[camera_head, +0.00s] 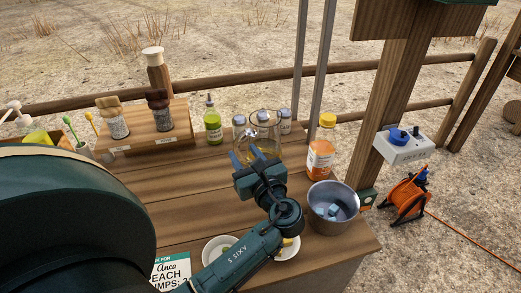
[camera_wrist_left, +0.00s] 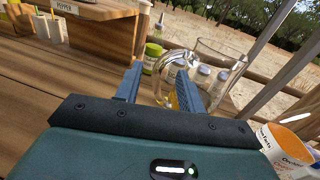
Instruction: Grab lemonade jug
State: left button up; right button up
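The lemonade jug (camera_head: 266,136) is clear glass with pale yellow liquid low inside. It stands upright at the back of the wooden table, in front of several small capped bottles. In the left wrist view the jug (camera_wrist_left: 216,62) is ahead and to the right, with its glass handle facing me. My left gripper (camera_head: 259,156) is just in front of the jug. Its two blue fingers are apart and empty. In the left wrist view the handle shows between and beyond the fingertips (camera_wrist_left: 160,77); contact cannot be told. My right gripper is not in view.
An orange-labelled bottle (camera_head: 320,158) and a metal bowl (camera_head: 332,220) stand right of the jug. A green bottle (camera_head: 212,124) and a wooden condiment rack (camera_head: 142,137) are to its left. A white bowl (camera_head: 215,247) is near the front. The table's left middle is clear.

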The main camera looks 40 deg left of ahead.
aim_at(239, 149)
pick_arm(q)
notch_tip(239, 149, down, 2)
jog(key=shift+f, duration=0.1)
jog(key=shift+x, duration=1.1)
jog(key=shift+p+x, duration=0.35)
jog(key=shift+x, duration=2.4)
grip_shut()
jog(key=shift+w+r, duration=0.1)
jog(key=shift+r, duration=0.3)
